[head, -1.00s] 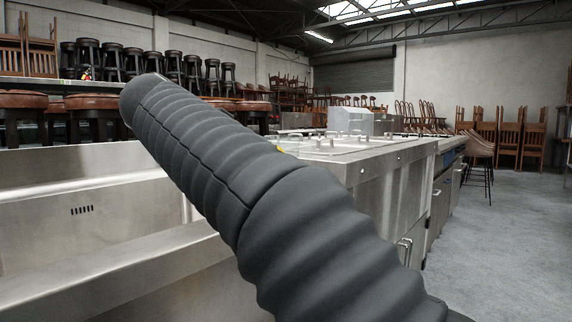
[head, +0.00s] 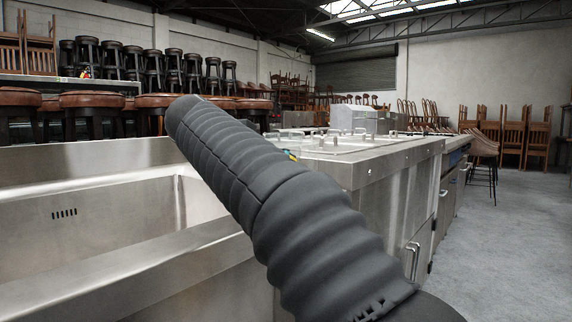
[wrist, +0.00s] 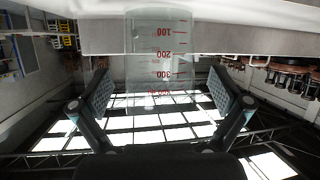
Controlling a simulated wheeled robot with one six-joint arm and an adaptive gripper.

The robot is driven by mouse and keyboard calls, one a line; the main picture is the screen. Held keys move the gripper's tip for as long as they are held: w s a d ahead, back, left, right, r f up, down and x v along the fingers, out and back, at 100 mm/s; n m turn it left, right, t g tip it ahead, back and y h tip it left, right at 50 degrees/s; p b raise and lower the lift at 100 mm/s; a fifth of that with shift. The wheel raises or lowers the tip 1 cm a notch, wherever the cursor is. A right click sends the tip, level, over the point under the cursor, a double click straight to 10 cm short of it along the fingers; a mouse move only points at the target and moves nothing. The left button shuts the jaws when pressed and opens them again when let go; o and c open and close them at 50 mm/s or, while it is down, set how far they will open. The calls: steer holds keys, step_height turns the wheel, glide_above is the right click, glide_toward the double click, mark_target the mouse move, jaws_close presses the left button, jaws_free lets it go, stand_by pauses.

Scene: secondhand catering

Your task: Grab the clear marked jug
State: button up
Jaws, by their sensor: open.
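The clear jug (wrist: 160,45) with red volume marks shows in the wrist view, top middle, and appears upside down there. I see through it to the roof windows behind. My gripper (wrist: 162,92) is open, with one finger on each side of the jug. A gap shows between the jug and each finger pad, so neither seems to touch it. In the head view my dark arm crosses the middle, and neither the gripper nor the jug can be made out there.
A steel sink (head: 95,225) lies at left in the head view. A steel counter unit (head: 385,195) stands right of my arm. Stacked stools (head: 120,62) and chairs (head: 512,140) stand farther back. Grey floor (head: 490,255) is clear at right.

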steer(key=shift+x, duration=2.6)
steer(key=shift+s+d, duration=0.1)
steer(key=c, duration=1)
